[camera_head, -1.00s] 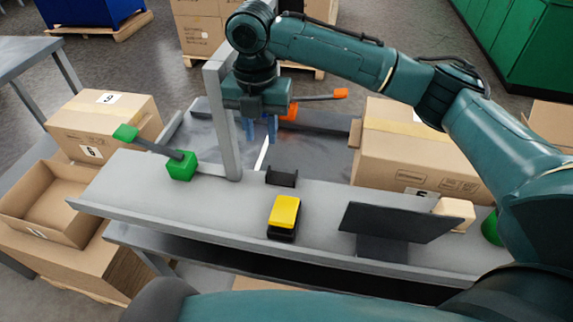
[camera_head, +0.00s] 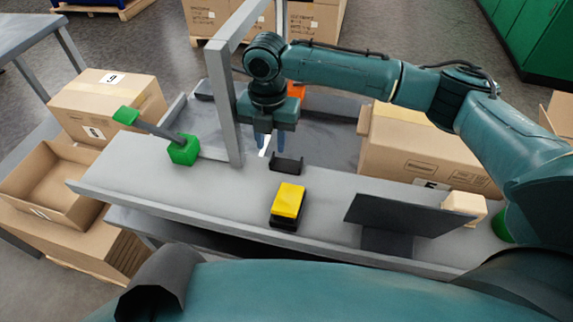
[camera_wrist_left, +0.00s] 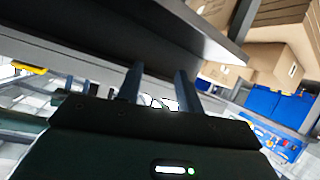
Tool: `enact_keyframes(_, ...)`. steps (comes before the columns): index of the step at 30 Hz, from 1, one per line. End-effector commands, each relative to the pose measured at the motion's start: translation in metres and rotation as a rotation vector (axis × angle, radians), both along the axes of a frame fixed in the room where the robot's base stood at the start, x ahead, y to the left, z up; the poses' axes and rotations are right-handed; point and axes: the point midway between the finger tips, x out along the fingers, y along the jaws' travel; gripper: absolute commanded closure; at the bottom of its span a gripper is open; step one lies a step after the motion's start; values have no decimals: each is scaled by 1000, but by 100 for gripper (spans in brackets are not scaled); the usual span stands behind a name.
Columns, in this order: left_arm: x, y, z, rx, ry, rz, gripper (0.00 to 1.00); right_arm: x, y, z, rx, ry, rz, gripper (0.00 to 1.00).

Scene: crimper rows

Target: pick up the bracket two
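A small black U-shaped bracket (camera_head: 287,164) sits on the grey bench top near its back edge. No number shows on it, so I cannot confirm that it is bracket two. My right gripper (camera_head: 270,147) points down with its blue fingers apart and empty. It appears just behind and above the bracket, slightly to its left; contact cannot be told. My left gripper (camera_wrist_left: 158,88) shows in the left wrist view with its two dark fingers apart and nothing visible between them.
A yellow-and-black block (camera_head: 287,205) lies in front of the bracket. A dark tilted panel (camera_head: 410,215) and a cream block (camera_head: 464,207) stand to the right. A grey post (camera_head: 226,110) and a green-ended lever (camera_head: 183,150) are to the left. Cardboard boxes (camera_head: 415,150) stand behind.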

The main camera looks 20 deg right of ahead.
Motion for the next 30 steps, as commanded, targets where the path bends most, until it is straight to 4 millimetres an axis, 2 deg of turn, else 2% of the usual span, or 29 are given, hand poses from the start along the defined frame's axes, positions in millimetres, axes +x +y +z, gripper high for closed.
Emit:
enact_keyframes(1,0,0,0,1,-4,1,64,-1,-1,-10,-2,3,-1,70)
enact_keyframes(6,3,1,4,-1,-25,3,64,-1,-1,-34,-2,1,0,70)
enact_keyframes(16,3,2,7,-1,-32,6,64,-1,-1,-40,-1,0,0,71)
enact_keyframes(27,1,2,4,1,-23,5,64,-1,-1,-39,-1,0,1,100)
enact_keyframes(30,1,2,4,1,-22,4,64,-1,-1,-39,-1,0,1,100)
